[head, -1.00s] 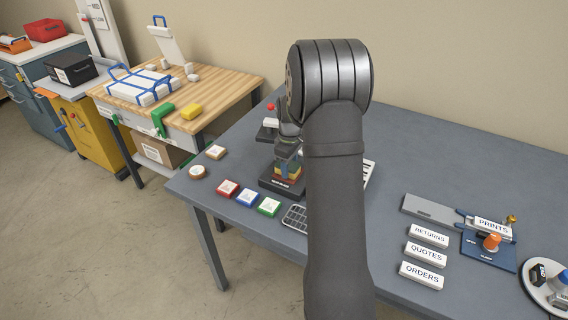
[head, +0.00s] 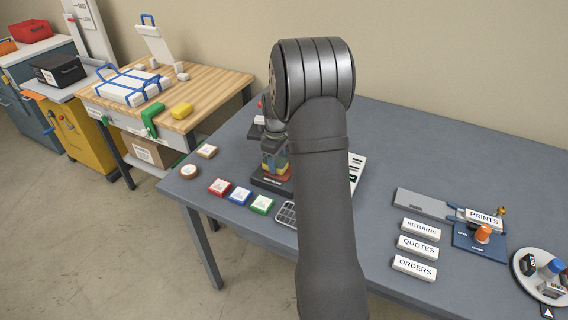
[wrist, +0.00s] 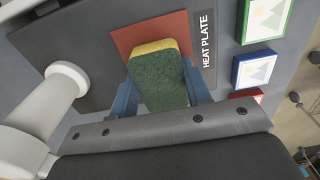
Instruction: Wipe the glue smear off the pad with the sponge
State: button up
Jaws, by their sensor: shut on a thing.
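The sponge (wrist: 160,80), green scourer side towards the camera with a yellow edge, is clamped between the blue-grey fingers of my gripper (wrist: 158,88) in the wrist view. It is over a red-brown pad (wrist: 127,36) on a dark plate labelled HEAT PLATE (wrist: 205,45). I cannot tell whether the sponge touches the pad. The sponge and gripper cover much of the pad, and no glue smear shows on its visible part. In the head view my gripper (head: 274,155) is small and partly hidden by my arm, above the dark press base (head: 268,182).
Red (head: 220,187), blue (head: 239,196) and green-framed tiles (head: 262,204) lie just in front of the press. White blocks labelled RETURNS (head: 421,229), QUOTES (head: 418,246) and ORDERS (head: 414,267) lie to the right. The table (head: 400,150) is clear behind them.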

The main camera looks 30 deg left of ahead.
jog(key=shift+a, duration=0.8)
jog(key=shift+r, duration=4)
